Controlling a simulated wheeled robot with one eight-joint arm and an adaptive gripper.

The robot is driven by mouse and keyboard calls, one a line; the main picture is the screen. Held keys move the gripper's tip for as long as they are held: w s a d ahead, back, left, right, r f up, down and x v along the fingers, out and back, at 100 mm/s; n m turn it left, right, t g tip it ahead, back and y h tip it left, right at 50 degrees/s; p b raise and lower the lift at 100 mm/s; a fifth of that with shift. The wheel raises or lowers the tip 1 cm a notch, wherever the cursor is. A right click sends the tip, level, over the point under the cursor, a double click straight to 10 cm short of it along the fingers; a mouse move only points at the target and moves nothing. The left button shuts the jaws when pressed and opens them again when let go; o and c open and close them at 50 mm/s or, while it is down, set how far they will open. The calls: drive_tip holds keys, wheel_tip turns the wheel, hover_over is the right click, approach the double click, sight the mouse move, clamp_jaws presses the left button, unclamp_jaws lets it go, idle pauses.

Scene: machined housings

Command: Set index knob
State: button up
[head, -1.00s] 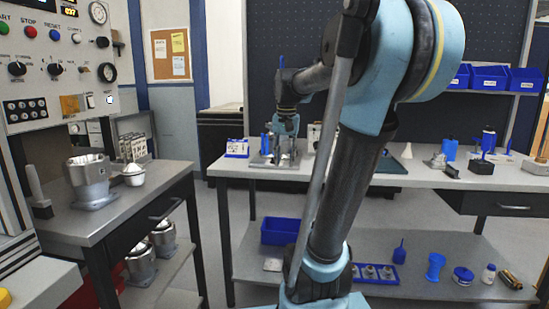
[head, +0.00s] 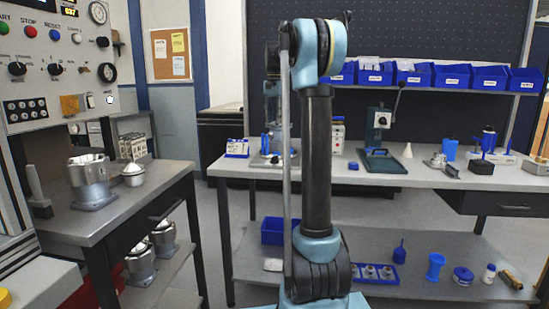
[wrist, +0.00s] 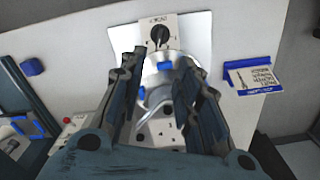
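A black index knob (wrist: 158,35) sits on a pale labelled plate (wrist: 177,24) at the top of the wrist view; its label is too small to read surely. My gripper (wrist: 160,66) is open, with its two fingers spread and nothing gripped. The knob lies just beyond and between the fingertips in that view; I see no contact. Below the knob, between the fingers, is a silver round part (wrist: 158,88) with blue pieces beside it. In the head view my arm largely hides the gripper and the knob cannot be made out.
A blue label stand (wrist: 250,77) is right of the fingers, and a small blue block (wrist: 32,67) is left. In the head view, a lever press (head: 378,135) stands on the bench and blue bins (head: 450,76) line the shelf. A silver housing (head: 90,178) stands on the left cart.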

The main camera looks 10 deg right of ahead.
sight(275, 156)
wheel_tip(275, 156, down, 17)
drive_tip(key=shift+f, duration=0.2)
idle(0.5)
drive_tip(key=shift+c, duration=0.2)
clamp_jaws()
